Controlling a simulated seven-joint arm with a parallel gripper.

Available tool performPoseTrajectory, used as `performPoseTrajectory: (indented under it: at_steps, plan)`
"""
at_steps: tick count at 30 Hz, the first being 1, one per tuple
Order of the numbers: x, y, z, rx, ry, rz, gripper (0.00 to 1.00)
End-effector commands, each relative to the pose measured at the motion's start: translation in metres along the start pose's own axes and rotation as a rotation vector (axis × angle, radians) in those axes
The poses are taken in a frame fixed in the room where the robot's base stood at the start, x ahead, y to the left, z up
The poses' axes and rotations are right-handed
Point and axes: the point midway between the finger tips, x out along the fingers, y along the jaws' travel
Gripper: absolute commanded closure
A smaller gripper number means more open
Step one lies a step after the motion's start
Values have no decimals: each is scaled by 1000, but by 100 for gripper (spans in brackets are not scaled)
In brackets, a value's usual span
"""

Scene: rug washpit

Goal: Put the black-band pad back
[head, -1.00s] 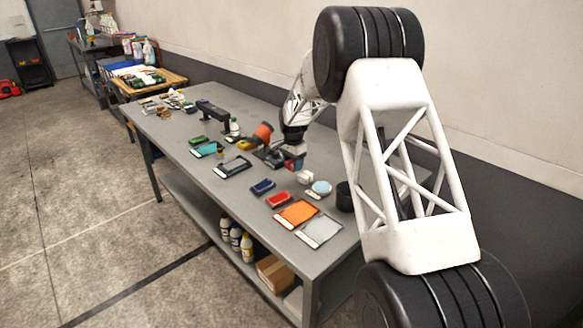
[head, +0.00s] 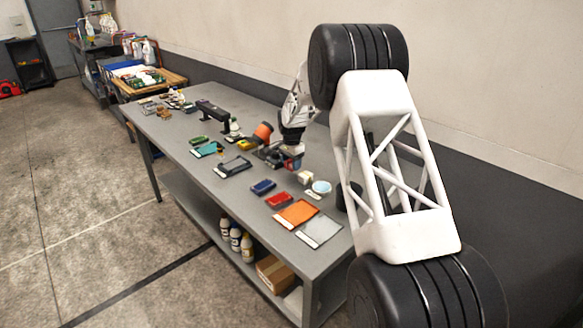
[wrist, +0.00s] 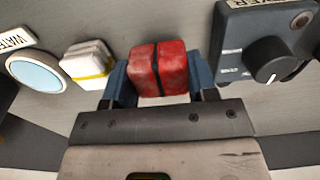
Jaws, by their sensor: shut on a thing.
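My gripper (wrist: 159,88) is shut on a red pad (wrist: 145,68) with a dark band across its middle, which I take as the black-band pad. Its two blue fingers press it from both sides in the wrist view. In the head view my gripper (head: 290,160) is low over the far side of the grey table, and the pad shows there only as a small red patch. Whether the pad touches the table cannot be told. A white pad with a yellow band (wrist: 88,64) lies to the left of the gripper in the wrist view.
A round dish labelled water (wrist: 36,72) is at the left, and a dark box with a knob (wrist: 265,50) is close on the right. On the table (head: 270,232) are a dark flat tray (head: 232,167), blue (head: 262,187) and red (head: 279,200) blocks, and an orange mat (head: 296,213).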

Motion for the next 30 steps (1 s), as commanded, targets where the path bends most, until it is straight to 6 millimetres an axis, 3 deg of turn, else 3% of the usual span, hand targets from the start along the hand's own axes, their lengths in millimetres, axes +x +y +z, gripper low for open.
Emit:
performPoseTrajectory:
  at_steps: [6,20,21,25,30]
  plan:
    - [19,0,0,0,-1,2,67]
    - [22,0,0,0,0,1,67]
    - [22,0,0,0,0,0,43]
    - [22,0,0,0,0,0,23]
    - [22,0,0,0,0,1,22]
